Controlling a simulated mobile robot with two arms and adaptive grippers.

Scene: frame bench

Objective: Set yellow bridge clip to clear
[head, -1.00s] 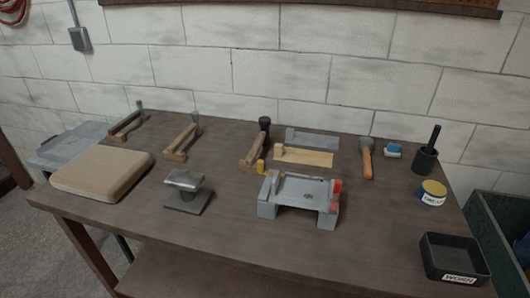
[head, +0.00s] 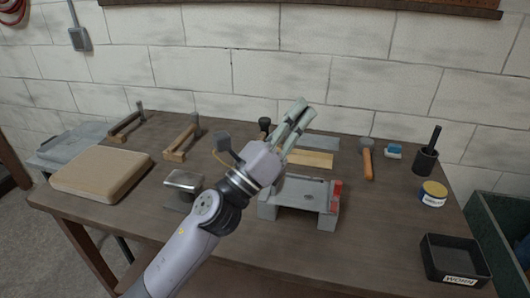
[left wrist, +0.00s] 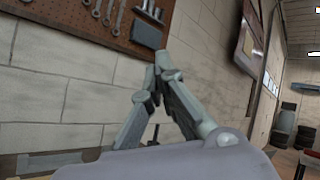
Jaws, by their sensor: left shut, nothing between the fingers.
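My left gripper (head: 300,112) is raised over the middle of the bench, fingers pointing up and away. In the left wrist view its fingertips (left wrist: 160,68) come together with nothing between them. The grey metal bridge fixture (head: 296,195) stands on the bench, partly behind my arm. A red part (head: 336,190) sits at its right end. The small yellow clip at the fixture's left back corner is hidden behind my gripper and wrist. I cannot see its setting. My right gripper is not in view.
Behind the fixture lie a wooden strip (head: 312,159) and a grey strip (head: 322,142). A mallet (head: 367,160), tin (head: 432,193) and black tray (head: 452,258) are at right. A tan pad (head: 101,174) and small metal stand (head: 183,182) are at left.

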